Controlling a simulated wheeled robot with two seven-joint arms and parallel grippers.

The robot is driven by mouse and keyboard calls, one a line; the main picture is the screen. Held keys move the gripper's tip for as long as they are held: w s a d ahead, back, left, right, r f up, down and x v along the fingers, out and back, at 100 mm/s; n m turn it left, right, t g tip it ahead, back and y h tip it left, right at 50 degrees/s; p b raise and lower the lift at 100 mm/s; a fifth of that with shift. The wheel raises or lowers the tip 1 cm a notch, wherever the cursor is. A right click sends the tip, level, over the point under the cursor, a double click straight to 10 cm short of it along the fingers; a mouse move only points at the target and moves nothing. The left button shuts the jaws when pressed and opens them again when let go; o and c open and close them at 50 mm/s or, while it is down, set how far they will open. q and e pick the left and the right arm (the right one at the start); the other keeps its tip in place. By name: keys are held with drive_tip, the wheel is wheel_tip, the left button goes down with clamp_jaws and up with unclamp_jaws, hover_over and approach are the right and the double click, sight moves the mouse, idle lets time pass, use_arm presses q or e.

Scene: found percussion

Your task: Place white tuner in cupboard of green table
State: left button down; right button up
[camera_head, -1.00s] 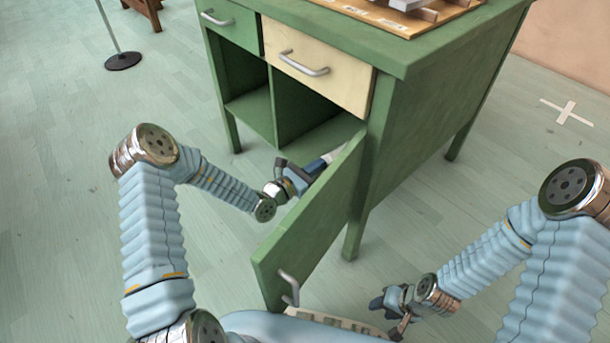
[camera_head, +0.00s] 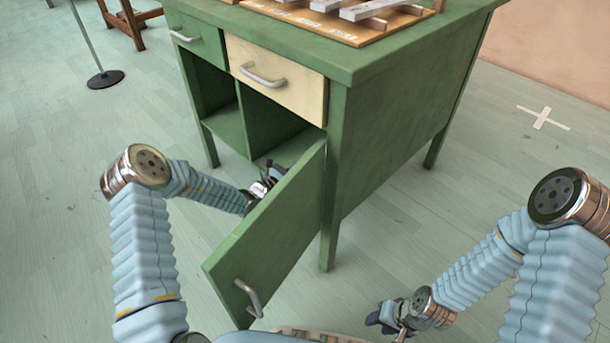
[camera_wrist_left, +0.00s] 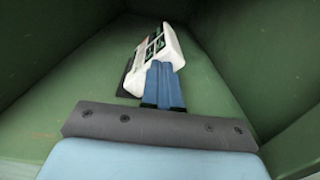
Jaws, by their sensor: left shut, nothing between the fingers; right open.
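The white tuner (camera_wrist_left: 152,55), with dark panels on its face, is inside the green cupboard in the left wrist view, tilted in the picture over the green floor. My left gripper (camera_wrist_left: 159,66) is shut with its blue fingers right at the tuner's near edge, overlapping it in the picture; nothing is held between them. In the head view, the green table (camera_head: 390,130) has its cupboard door (camera_head: 270,235) swung open; it hides most of my left gripper and the tuner. My right gripper (camera_head: 382,318) is open and empty, low over the floor outside.
A cream drawer (camera_head: 290,90) sits above the cupboard opening, with a green drawer (camera_head: 195,38) beside it. A vertical divider splits the cupboard. A wooden board with grey bars (camera_head: 370,10) lies on the tabletop. A stand's round base (camera_head: 105,79) is at the left.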

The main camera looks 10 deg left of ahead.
use_arm(q)
drive_tip(key=b+x, duration=0.2)
drive_tip(key=x, duration=0.8)
drive_tip(key=shift+w+d, duration=0.25)
drive_tip(key=shift+w, duration=0.05)
drive_tip(key=shift+w+d, duration=0.1)
drive_tip(key=shift+w, duration=0.1)
use_arm(e)
wheel_tip(320, 180, down, 2)
drive_tip(key=shift+a+f, duration=0.1)
drive_tip(key=shift+f, duration=0.1)
